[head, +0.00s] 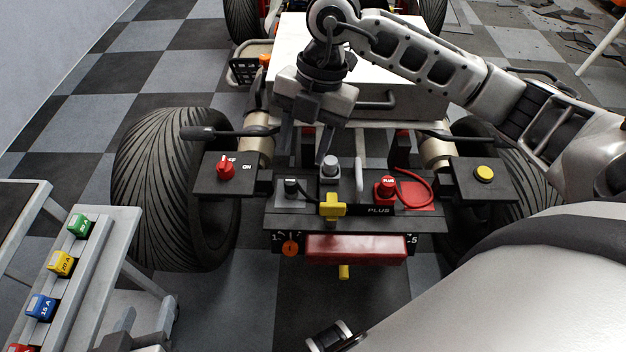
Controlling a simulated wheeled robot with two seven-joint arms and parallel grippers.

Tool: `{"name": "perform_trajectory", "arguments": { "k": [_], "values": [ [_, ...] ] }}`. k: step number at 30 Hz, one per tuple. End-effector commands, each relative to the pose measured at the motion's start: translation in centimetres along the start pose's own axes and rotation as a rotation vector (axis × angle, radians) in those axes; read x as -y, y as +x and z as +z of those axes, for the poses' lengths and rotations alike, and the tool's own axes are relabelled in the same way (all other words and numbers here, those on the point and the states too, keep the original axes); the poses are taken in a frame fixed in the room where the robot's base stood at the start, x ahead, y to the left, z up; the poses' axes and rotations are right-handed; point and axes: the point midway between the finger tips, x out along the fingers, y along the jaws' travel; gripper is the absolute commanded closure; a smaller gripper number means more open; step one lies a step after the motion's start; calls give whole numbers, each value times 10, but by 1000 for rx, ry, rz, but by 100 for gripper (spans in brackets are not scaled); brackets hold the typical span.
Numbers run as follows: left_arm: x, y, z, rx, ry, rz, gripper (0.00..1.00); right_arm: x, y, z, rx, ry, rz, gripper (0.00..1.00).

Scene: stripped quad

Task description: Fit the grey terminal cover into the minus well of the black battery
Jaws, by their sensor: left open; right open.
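The black battery (352,225) sits at the near end of the quad. A small grey knobbed piece that looks like the terminal cover (330,167) stands upright on its top, left of a thin upright grey divider. I cannot make out the minus well. My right gripper (304,152) points down, open and empty, just above the battery's back left, one finger close to the grey cover; I cannot tell if they touch.
A red PLUS cap (385,187) with a red cable is on the battery's right. A yellow T-handle (333,205) stands at the front edge. A red switch (226,168) and yellow button (484,173) flank it. A fuse rack (88,250) stands at the left.

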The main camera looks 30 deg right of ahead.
Motion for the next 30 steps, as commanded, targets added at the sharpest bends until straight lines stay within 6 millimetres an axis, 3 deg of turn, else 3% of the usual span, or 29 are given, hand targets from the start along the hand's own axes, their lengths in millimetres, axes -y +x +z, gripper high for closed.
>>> {"name": "perform_trajectory", "arguments": {
  "k": [1,4,6,8,9,11,13,15,18,21,24,30],
  "values": [
    [0,0,0,-1,-1,0,50,-9,21,-38,-161,-92,66,55],
    [0,0,-1,-3,0,0,50,-32,34,-133,-565,-253,343,55],
    [0,0,-1,-3,0,0,50,-51,12,-188,-842,-263,635,55],
    [0,0,-2,-4,0,0,50,-65,-16,-208,-1013,-176,901,55],
    [0,0,-2,-4,0,0,50,-73,-34,-208,-1089,-72,1075,55],
    [0,0,-2,-6,0,0,50,-81,-52,-191,-1138,150,1308,55],
    [0,0,-3,-8,0,0,50,-80,-52,-151,-1101,486,1506,55],
    [0,0,-4,-10,0,0,50,-66,-26,-108,-982,848,1585,55],
    [0,-1,-5,-12,0,1,50,-27,35,-72,-772,1289,1502,55],
    [0,-1,-6,-12,0,1,50,12,85,-67,-626,1547,1332,55],
    [-1,-1,-5,-12,0,1,50,38,116,-73,-549,1670,1194,55],
    [-1,-2,-3,-7,-1,2,50,52,130,-79,-514,1723,1113,55]
  ]
}}
